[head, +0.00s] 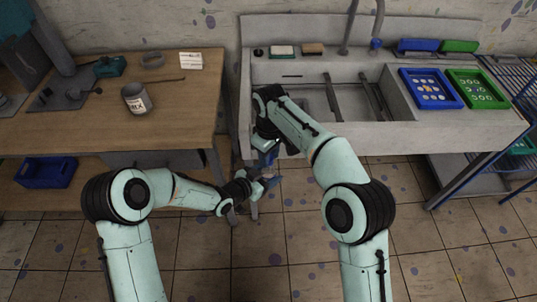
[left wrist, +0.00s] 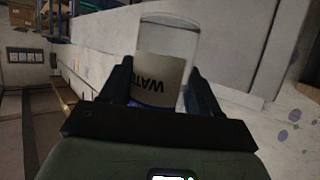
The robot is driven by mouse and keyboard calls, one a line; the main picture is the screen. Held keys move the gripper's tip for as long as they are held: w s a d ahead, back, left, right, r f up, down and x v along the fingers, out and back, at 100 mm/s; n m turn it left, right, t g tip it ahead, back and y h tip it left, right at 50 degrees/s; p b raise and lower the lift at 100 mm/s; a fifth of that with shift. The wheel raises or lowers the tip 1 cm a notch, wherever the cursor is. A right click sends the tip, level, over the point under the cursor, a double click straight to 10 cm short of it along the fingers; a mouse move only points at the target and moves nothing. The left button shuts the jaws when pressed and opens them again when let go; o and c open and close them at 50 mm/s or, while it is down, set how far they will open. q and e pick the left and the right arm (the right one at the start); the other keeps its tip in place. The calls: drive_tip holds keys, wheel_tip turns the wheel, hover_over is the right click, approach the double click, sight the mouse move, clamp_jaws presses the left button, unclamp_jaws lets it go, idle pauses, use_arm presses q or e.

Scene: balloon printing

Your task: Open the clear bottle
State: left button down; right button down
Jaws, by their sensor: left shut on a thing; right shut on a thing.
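The clear bottle (left wrist: 167,38) shows in the left wrist view, with a pale label (left wrist: 157,78) whose letters, upside down, look like "WATER". My left gripper (left wrist: 153,92) is shut on it, a finger on each side. A bit of blue shows at its lower edge; I see no cap for sure. In the head view my left gripper (head: 263,184) is low in front of the gap between the bench and the sink, and the bottle is too small to make out. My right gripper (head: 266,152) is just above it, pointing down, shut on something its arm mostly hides.
A wooden bench (head: 190,95) at the left carries a labelled can (head: 136,98) and a tag (head: 191,60). A sink unit (head: 290,72) stands at the right with a blue tray (head: 431,104) and a green tray (head: 478,104). The tiled floor (head: 290,255) in front is clear.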

drive_tip(key=n, duration=0.4)
drive_tip(key=shift+w+d+n, duration=0.15)
drive_tip(key=shift+n, duration=0.15)
drive_tip(key=n, duration=0.4)
drive_tip(key=shift+w+n, duration=0.15)
drive_tip(key=shift+n, duration=0.25)
drive_tip(key=n, duration=0.4)
drive_tip(key=shift+w, duration=0.1)
drive_tip(key=n, duration=0.4)
drive_tip(key=shift+a, duration=0.2)
drive_tip(key=shift+r, duration=0.2)
drive_tip(key=shift+r, duration=1)
